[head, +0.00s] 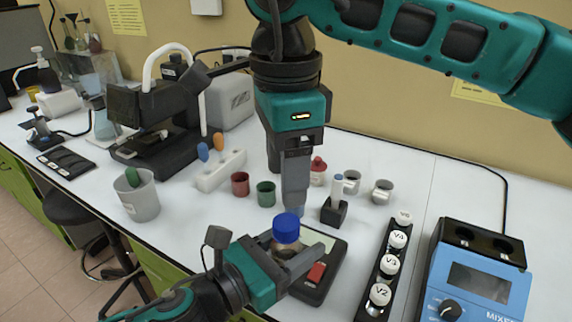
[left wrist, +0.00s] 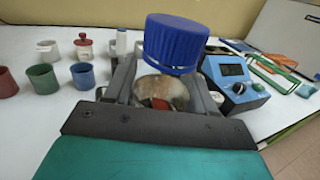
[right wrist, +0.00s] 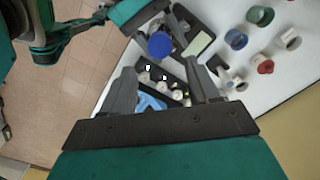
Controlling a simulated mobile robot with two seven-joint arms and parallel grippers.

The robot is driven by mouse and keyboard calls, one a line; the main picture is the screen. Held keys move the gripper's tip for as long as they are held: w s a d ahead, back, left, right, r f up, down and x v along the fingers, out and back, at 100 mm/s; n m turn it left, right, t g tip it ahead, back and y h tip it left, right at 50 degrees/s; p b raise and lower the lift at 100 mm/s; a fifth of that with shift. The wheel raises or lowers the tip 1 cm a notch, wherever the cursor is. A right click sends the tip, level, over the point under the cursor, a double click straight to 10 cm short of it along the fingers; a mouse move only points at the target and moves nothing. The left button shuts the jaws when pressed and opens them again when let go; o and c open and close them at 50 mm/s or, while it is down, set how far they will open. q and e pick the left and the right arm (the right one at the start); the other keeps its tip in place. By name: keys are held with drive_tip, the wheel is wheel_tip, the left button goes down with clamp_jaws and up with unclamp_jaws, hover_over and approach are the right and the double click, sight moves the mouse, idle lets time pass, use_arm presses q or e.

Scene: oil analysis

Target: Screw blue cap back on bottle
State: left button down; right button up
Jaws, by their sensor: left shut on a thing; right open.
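The bottle (left wrist: 160,90) is clear with brownish contents, and my left gripper (head: 283,254) is shut on it. The blue cap (head: 286,227) sits on top of the bottle; it also shows in the left wrist view (left wrist: 175,42), looking slightly tilted there. I cannot tell whether its thread is engaged. My right gripper (head: 294,207) points down, open and empty, above and behind the cap. In the right wrist view the cap (right wrist: 160,45) appears beyond the gap between its fingertips, apart from them. The cap hides most of the bottle there.
A scale (head: 324,280) with a red button lies under the bottle. A black rack of labelled vials (head: 362,300) and a blue mixer (head: 478,275) stand to the right. Red (head: 240,184) and green cups (head: 266,194) stand behind, left. A grey bin (head: 138,199) stands further left.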

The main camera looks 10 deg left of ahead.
sight(287, 221)
drive_tip(key=shift+f, duration=4)
drive_tip(key=shift+c, duration=0.3)
drive_tip(key=c, duration=1)
drive_tip(key=shift+m, duration=0.9)
drive_tip(key=o, duration=1.2)
drive_tip(key=shift+o, duration=0.2)
wheel_tip(287, 221, up, 12)
